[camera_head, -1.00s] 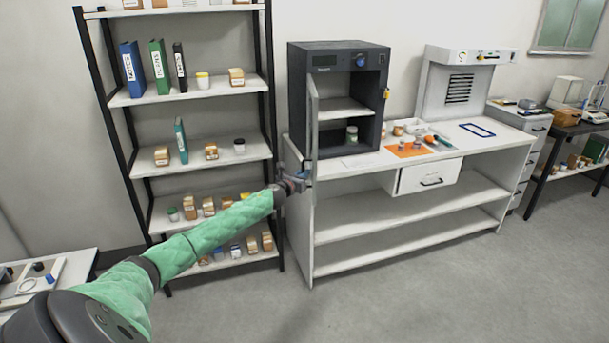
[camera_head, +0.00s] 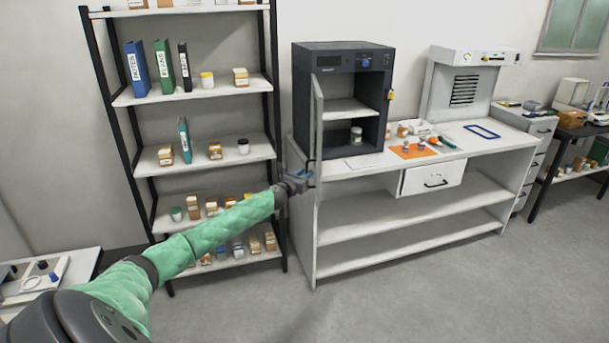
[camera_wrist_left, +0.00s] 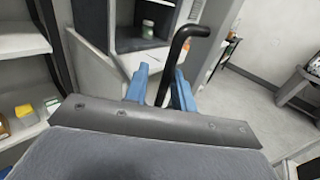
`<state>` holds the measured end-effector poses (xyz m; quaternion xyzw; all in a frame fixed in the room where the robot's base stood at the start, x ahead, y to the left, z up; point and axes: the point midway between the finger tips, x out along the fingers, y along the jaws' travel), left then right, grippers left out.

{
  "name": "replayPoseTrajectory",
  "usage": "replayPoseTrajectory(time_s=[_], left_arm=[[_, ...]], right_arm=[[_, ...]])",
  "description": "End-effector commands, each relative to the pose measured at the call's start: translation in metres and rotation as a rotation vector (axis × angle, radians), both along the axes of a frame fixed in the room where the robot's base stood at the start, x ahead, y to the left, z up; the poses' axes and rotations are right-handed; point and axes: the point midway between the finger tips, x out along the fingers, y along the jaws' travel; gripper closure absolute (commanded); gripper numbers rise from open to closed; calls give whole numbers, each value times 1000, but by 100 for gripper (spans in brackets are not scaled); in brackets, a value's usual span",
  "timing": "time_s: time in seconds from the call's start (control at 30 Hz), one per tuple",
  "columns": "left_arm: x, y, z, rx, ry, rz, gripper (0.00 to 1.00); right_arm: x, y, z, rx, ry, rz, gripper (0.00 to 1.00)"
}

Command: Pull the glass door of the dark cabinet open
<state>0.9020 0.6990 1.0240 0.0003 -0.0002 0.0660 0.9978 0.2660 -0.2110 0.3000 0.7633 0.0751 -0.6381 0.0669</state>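The dark cabinet (camera_head: 335,47) stands on the left end of the white bench. Its glass door (camera_head: 318,130) is swung out from the left side toward me and shows nearly edge-on, leaving the front open. The dark door handle (camera_head: 312,172) is low on the door. In the left wrist view the handle (camera_wrist_left: 177,52) is a bent black bar passing between the blue fingers. My left gripper (camera_head: 303,181) is at the handle. Its fingers (camera_wrist_left: 160,88) are apart, with a visible gap beside the bar. My right gripper is not in view.
The white bench (camera_head: 375,163) carries an orange mat (camera_head: 412,151) and small items. A jar (camera_head: 356,136) stands inside the cabinet. The floor in front is clear.

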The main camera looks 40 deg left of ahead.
Motion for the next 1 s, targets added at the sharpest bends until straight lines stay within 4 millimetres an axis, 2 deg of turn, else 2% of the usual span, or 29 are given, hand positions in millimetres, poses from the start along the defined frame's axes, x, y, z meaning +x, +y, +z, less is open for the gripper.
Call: replayPoseTrajectory(time_s=[0.13,0.5,0.7,1.0], left_arm=[[-18,-2,-3,2,2,-1,74],[-59,-5,-3,2,2,2,74],[-69,-7,-2,1,2,1,74],[-70,-8,0,0,1,2,74]], right_arm=[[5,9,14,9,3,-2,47],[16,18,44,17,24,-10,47],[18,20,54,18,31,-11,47],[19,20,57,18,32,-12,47]])
